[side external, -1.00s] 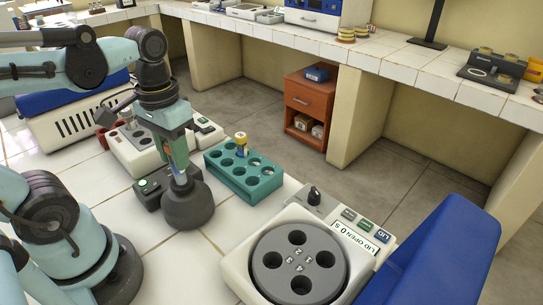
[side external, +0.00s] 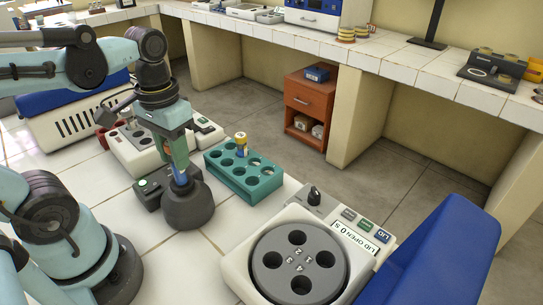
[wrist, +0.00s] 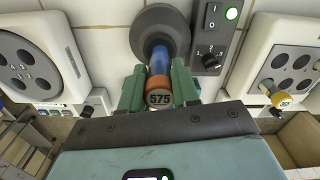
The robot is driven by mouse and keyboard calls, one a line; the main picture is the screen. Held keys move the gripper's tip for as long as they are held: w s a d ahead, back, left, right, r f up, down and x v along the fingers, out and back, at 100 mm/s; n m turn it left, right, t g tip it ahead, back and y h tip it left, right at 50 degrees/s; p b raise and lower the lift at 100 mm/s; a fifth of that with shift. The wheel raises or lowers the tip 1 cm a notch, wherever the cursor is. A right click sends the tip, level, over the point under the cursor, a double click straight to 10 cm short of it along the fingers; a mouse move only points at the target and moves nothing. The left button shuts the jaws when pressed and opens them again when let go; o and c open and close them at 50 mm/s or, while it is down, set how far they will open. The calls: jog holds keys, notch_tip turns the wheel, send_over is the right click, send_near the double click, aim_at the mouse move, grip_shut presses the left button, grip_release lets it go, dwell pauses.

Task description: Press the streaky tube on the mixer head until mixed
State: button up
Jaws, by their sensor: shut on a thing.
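My gripper (wrist: 159,92) is shut on a tube with an orange cap marked 575 (wrist: 159,99) and a blue body (wrist: 160,62). In the side view my gripper (side external: 177,150) points down and holds the tube (side external: 180,174) over the mixer (side external: 188,208). The tube's lower end meets the dark round mixer head (wrist: 150,28); whether it presses firmly I cannot tell. The mixer's control box (wrist: 215,35) has a rocker switch, a knob and a lit green light. Streaks in the tube are too small to make out.
A teal rack (side external: 260,188) right of the mixer holds a yellow-capped tube (side external: 241,139). A centrifuge (side external: 238,262) with an open blue lid (side external: 440,255) stands in front. Another white device (side external: 130,155) stands close behind the mixer. Bare tiles lie between mixer and centrifuge.

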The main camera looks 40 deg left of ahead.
dwell(0.3)
jog(key=shift+r, duration=3)
